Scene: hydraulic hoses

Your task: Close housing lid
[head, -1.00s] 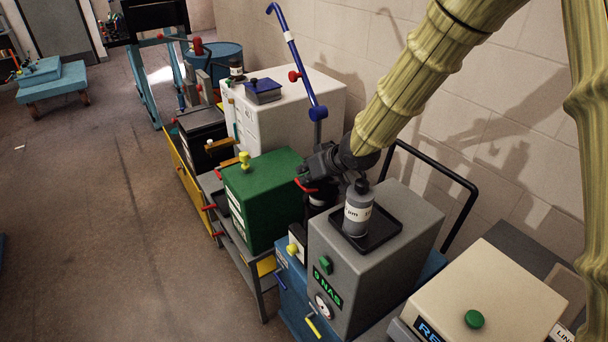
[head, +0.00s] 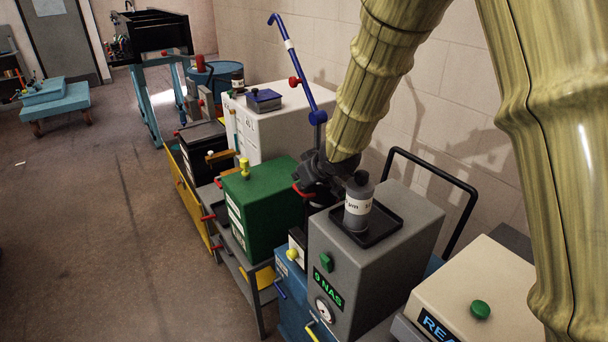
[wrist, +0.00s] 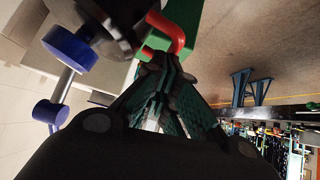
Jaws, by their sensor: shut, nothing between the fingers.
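My gripper (head: 312,178) is low between the green box and the grey unit, at the end of my ribbed yellow arm. In the wrist view its green-padded fingers (wrist: 160,80) are shut and empty. A bent red handle (wrist: 170,32) is just beyond the fingertips; it also shows in the head view (head: 303,193). I cannot tell whether the fingertips touch it. A dark round housing part (wrist: 112,22) is beside the handle and probably includes the lid. My gripper mostly hides it in the head view, so I cannot tell how far the lid is open.
A grey unit (head: 335,262) bears a black tray (head: 388,228) and a bottle (head: 358,208) close to my gripper. A green box (head: 265,205) is at left. A blue lever (head: 298,70) stands behind, near the wall.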

